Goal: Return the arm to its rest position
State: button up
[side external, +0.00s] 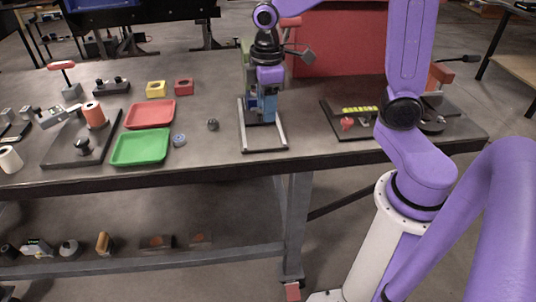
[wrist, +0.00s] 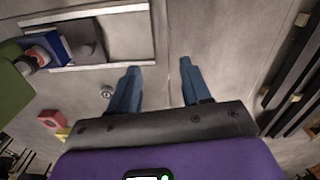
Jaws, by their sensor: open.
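My gripper (side external: 264,104) is over the workbench (side external: 215,88), by the pale-railed conveyor frame (side external: 264,150). In the wrist view my gripper (wrist: 158,84) points down with its two blue fingers wide apart. Only bare grey surface shows between the fingers, so it is empty. The conveyor frame (wrist: 153,30) lies ahead and to the left of the fingers in the wrist view. A blue block (wrist: 50,46) with a red and white part stands at the frame's left, beside a green body. In the side view my gripper partly hides the conveyor.
A large red box (side external: 338,38) stands behind. A dark fixture board (side external: 337,122) lies to the right.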

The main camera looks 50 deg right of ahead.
jog(key=s+a+f+n, duration=0.1)
jog(key=s+a+n, duration=0.1)
jog(key=s, duration=1.8)
